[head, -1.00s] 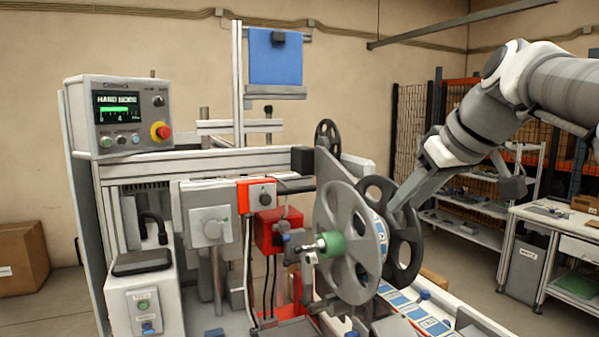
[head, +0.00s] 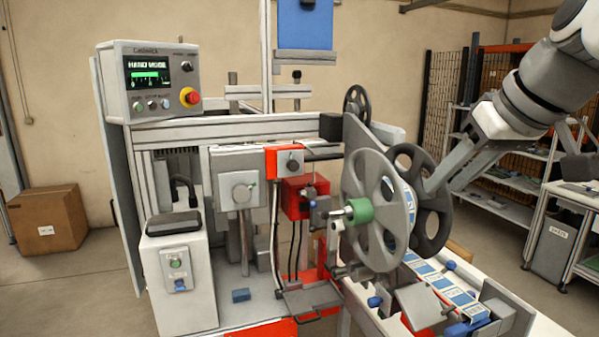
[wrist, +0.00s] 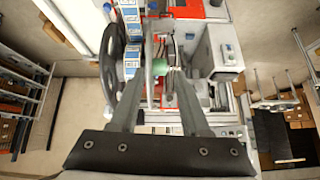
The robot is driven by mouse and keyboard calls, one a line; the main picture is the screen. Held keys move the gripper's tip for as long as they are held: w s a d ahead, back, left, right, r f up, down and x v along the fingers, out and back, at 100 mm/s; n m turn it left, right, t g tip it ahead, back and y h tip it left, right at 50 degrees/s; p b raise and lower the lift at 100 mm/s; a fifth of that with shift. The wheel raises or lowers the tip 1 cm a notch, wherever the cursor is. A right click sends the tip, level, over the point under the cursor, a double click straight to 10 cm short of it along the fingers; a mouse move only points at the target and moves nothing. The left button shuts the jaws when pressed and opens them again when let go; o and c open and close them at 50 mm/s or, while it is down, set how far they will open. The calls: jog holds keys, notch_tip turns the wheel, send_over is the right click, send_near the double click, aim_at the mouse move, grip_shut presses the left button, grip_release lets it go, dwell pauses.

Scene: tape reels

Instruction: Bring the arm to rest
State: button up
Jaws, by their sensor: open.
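My gripper (head: 428,186) is at the right of the reel machine in the head view, with its fingertips beside the dark reel (head: 436,224). In the wrist view, its two fingers (wrist: 158,90) are spread apart, and the green hub (wrist: 172,72) shows between them. I see nothing clasped. A grey reel (head: 352,185) with a green hub (head: 359,211) stands upright in front of the dark reel. Labelled tape (head: 452,290) runs below the reels. I cannot tell whether a finger touches a reel.
The machine's control box (head: 160,78) stands at the left. A cardboard box (head: 45,222) is on the floor at far left. Shelving (head: 500,205) and a bench (head: 582,200) stand at the right, behind my arm. Open floor lies between machine and shelving.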

jog(key=s+a+f+m, duration=0.1)
jog(key=s+a+f, duration=0.1)
jog(key=s+f, duration=0.2)
jog(key=s+a+f+g+h, duration=0.1)
jog(key=s+a+f, duration=0.2)
jog(key=f, duration=0.7)
jog(key=s+a+f+m+h, duration=0.1)
jog(key=s+a+f, duration=0.2)
jog(key=s+f, duration=0.3)
jog(key=shift+f+m+g, duration=0.3)
jog(key=shift+f, duration=0.6)
